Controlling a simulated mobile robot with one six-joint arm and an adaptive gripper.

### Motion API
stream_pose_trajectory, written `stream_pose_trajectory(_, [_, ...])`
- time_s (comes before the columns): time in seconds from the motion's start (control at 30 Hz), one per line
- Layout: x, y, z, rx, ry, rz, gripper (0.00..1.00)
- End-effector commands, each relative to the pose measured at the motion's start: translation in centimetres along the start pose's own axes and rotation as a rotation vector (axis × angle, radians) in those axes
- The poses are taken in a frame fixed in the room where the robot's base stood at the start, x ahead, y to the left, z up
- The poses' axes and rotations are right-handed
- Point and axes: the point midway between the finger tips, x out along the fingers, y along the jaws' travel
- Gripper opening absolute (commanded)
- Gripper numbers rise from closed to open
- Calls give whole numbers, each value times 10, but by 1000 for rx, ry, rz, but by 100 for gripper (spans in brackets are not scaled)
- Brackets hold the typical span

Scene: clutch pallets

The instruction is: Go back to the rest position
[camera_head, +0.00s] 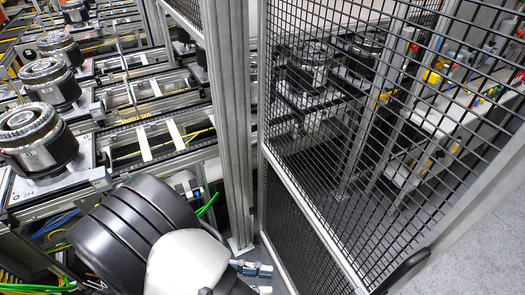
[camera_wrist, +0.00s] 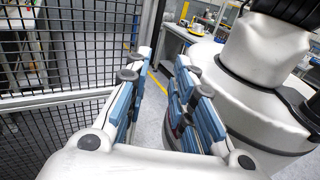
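My gripper (camera_wrist: 160,88) is open and empty in the wrist view, with its blue-padded fingers apart and grey floor showing between them. In the head view a small part of my gripper (camera_head: 256,278) shows at the bottom, beside the foot of a metal post and the mesh fence. My white and black arm fills the bottom middle there and hides what is behind it. Metal clutches (camera_head: 48,82) stand on pallets at the left, apart from my gripper.
A black mesh fence (camera_head: 300,215) in a grey frame stands close on the right; it also shows in the wrist view (camera_wrist: 62,98). A metal post (camera_head: 230,130) rises in the middle. Conveyor rails (camera_head: 150,110) run at the left. Bare floor (camera_head: 490,255) lies beyond the fence.

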Motion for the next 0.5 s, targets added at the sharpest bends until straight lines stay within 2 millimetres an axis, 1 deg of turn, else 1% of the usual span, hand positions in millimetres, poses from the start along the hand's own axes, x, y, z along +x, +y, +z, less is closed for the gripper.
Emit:
stream_pose_trajectory(0.03, [5, 2, -2, 12, 36, -29, 23])
stream_pose_trajectory(0.37, [35, 11, 0, 122, 302, -228, 23])
stream_pose_trajectory(0.5, [56, 14, -2, 225, 481, -361, 23])
